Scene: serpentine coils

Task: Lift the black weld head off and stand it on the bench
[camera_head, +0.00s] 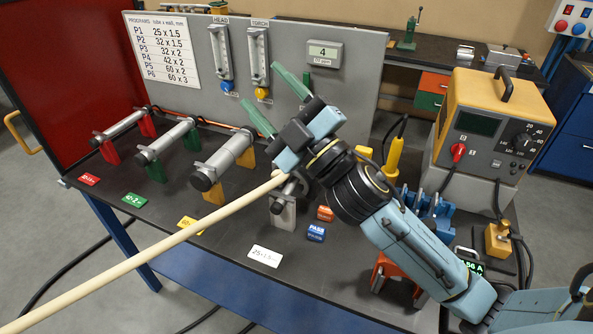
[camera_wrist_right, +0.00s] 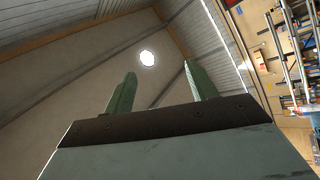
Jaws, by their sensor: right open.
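My right gripper (camera_head: 261,86) is open and empty, raised above the bench (camera_head: 225,245) in front of the grey panel. Its green fingers point up and to the left. In the right wrist view the fingers (camera_wrist_right: 158,70) stand apart with only wall and roof behind them. Below the gripper, a short grey stand (camera_head: 283,215) carries a dark part (camera_head: 278,206). My gripper and arm hide much of it, so I cannot tell whether it is the black weld head. My left gripper is not in view.
Several tubes on coloured supports, including a thick one (camera_head: 226,163), lie at left. A long cream rod (camera_head: 140,258) crosses the foreground. A yellow power unit (camera_head: 490,130), blue clamp-like part (camera_head: 430,208) and yellow torch-like part (camera_head: 394,155) stand right.

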